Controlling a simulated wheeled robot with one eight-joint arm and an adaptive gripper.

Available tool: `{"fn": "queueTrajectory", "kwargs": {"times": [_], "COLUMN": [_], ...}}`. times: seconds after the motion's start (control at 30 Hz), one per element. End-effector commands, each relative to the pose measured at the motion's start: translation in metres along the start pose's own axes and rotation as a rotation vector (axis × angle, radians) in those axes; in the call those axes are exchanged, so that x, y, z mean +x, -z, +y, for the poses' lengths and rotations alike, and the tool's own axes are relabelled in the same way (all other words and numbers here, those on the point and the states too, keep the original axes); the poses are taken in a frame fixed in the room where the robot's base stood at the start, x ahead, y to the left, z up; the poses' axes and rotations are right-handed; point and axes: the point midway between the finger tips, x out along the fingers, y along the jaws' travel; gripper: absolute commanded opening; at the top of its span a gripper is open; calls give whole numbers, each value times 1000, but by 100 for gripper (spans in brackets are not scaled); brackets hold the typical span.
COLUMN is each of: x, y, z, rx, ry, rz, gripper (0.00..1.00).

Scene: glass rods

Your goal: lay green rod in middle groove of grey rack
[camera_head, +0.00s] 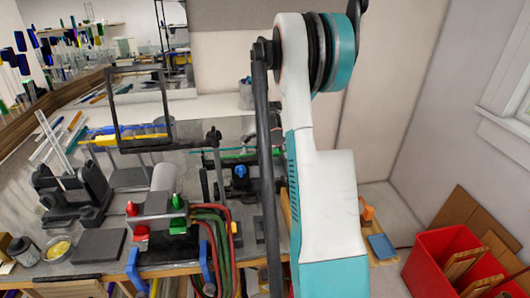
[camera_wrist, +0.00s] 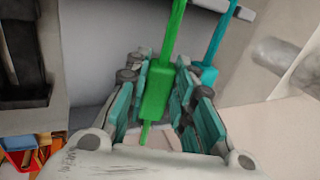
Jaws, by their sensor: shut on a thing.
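The green rod (camera_wrist: 157,92) shows in the wrist view as a bright green block with a thinner shaft running out at both ends. My gripper (camera_wrist: 162,66) is shut on it, with the teal-padded fingers on either side of the block. The upper shaft runs out of the top of the wrist view, slightly tilted.
A teal rod (camera_wrist: 213,40) stands right of the green one in the wrist view, close to a pale grey bar (camera_wrist: 228,9). The head view shows a crowded bench with a black frame (camera_head: 112,105), red and green hoses (camera_head: 222,240), and a red crate (camera_head: 430,270) at lower right.

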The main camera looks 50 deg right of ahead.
Motion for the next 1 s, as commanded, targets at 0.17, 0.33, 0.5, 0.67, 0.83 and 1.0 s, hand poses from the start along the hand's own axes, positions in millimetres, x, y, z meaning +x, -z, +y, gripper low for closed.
{"fn": "queueTrajectory", "kwargs": {"times": [0.17,0.33,0.5,0.67,0.83,1.0], "x": [0,0,0,-4,-24,-56], "y": [0,0,0,0,0,0], "z": [0,0,0,0,0,0], "rx": [0,0,0,0,0,0], "ry": [0,0,0,0,0,0], "rz": [0,0,0,0,0,0], "gripper": [27,46,46,46,46,46]}}
